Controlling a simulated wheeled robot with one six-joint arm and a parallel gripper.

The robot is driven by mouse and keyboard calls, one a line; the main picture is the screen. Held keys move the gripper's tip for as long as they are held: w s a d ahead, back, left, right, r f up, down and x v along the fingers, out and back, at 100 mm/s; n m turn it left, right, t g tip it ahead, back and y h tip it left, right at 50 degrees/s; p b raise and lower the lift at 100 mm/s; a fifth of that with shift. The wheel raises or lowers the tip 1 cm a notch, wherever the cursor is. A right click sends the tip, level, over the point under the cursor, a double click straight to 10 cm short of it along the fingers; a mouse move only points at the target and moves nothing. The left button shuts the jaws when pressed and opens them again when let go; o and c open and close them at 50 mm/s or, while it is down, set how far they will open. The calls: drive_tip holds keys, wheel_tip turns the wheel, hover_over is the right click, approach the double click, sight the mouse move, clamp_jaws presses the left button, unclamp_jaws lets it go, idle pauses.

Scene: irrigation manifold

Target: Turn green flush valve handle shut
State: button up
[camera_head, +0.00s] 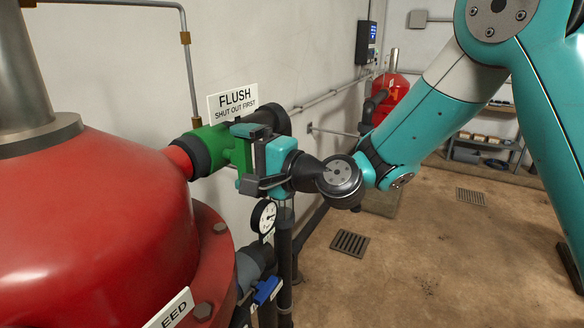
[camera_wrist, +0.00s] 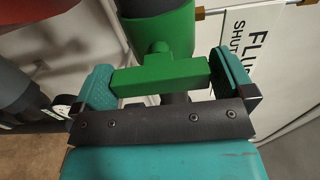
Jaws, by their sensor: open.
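The green flush valve (camera_head: 208,139) sits on the pipe at the side of the red tank, below the FLUSH sign. In the wrist view its green body (camera_wrist: 158,28) is at the top, and the green bar handle (camera_wrist: 160,77) runs crosswise in front of it. My gripper (camera_wrist: 168,82) is open, with one teal finger beyond each end of the handle. The handle's ends lie close to the fingers; I cannot tell whether they touch. In the head view my gripper (camera_head: 256,154) is at the valve and hides most of the handle.
The sign (camera_head: 233,102) reads "FLUSH SHUT OUT FIRST". The red tank (camera_head: 95,225) fills the left. A pressure gauge (camera_head: 264,216) and a blue handle (camera_head: 266,290) are below my gripper. The wall is close behind; open floor (camera_head: 420,260) lies to the right.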

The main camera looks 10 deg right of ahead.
drive_tip(key=shift+s+d+f+b, duration=0.15)
drive_tip(key=shift+s+d+b, duration=0.05)
drive_tip(key=shift+d+b, duration=0.15)
drive_tip(key=b+v, duration=0.8)
drive_tip(key=v, duration=0.8)
drive_tip(key=shift+s+d, duration=0.2)
